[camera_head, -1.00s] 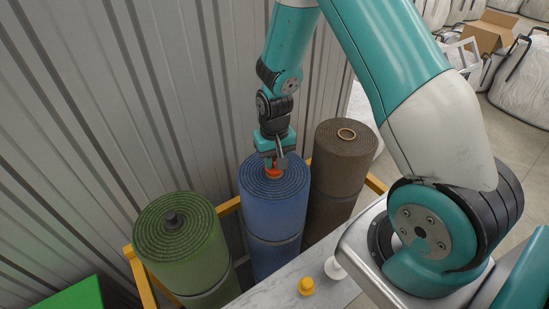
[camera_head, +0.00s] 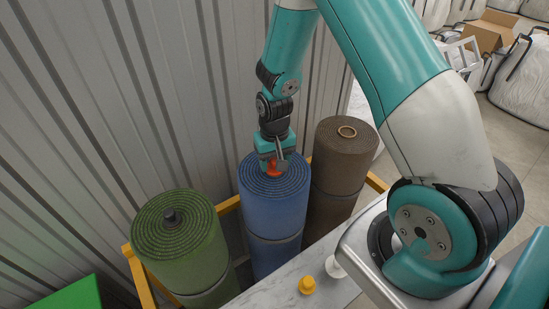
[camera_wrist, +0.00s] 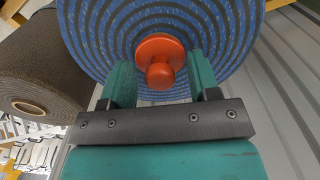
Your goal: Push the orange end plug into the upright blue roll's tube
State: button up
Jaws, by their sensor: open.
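The blue roll (camera_head: 288,203) stands upright with its spiral end facing up. The orange end plug (camera_head: 273,170) is at the centre of that end. In the wrist view its round flange (camera_wrist: 150,43) covers the tube mouth and appears to lie against the spiral end of the roll (camera_wrist: 90,35), with its knob toward me. How deep the plug's stem sits is hidden. My gripper (camera_head: 271,163) is over the roll, pointing down. Its two fingers stand apart on either side of the knob, with gaps visible in the wrist view.
A green roll (camera_head: 182,245) with a dark plug stands at left, and a brown roll (camera_head: 343,165) with an open tube stands close at right. A corrugated wall (camera_head: 110,100) is close behind.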

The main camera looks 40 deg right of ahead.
aim_at(274, 160)
notch_tip(274, 160, up, 17)
jog(key=b, duration=0.2)
jog(key=shift+r+b, duration=0.2)
jog(key=shift+b, duration=0.1)
dwell(0.4)
jog(key=s+a+r+n+y, duration=0.2)
jog(key=s+a+n, duration=0.3)
jog(key=s+a, duration=0.3)
jog(key=s+a+r+n+y, duration=0.2)
jog(key=s+a+r+n, duration=0.2)
jog(key=s+a, duration=0.5)
jog(key=s+n, duration=0.1)
jog(key=s, duration=0.2)
jog(key=shift+s+r, duration=0.4)
jog(key=shift+d, duration=0.1)
